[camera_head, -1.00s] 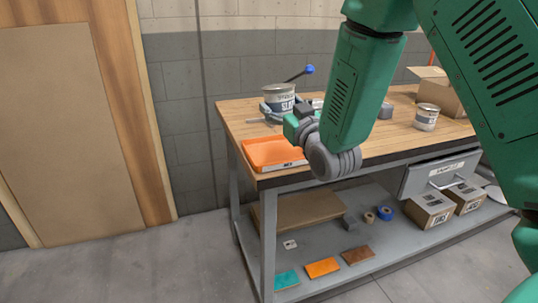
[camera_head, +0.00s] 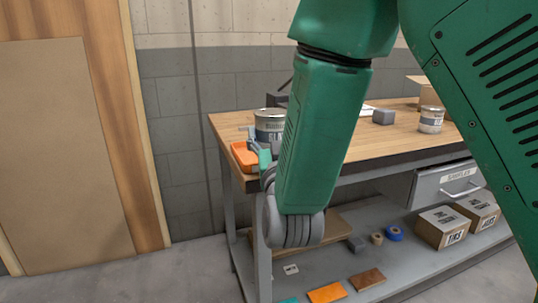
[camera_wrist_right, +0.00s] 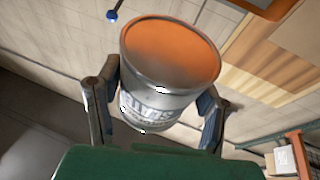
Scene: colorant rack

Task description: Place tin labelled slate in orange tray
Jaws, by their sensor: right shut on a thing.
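The tin with a grey label whose visible letters begin "SL" (camera_head: 269,127) is at the left end of the workbench. My right gripper (camera_head: 262,143) is shut on it, and my green arm covers its right side. In the right wrist view the tin (camera_wrist_right: 160,90) sits between both fingers of my right gripper (camera_wrist_right: 158,108), tilted, with its orange-looking end toward the upper right. The orange tray (camera_head: 242,157) lies at the bench's left front corner, partly hidden by my gripper. The tin appears above or just behind the tray; the gap is unclear. My left gripper is not in view.
Boxes (camera_head: 440,226) and tape rolls (camera_head: 393,233) are on the lower shelf.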

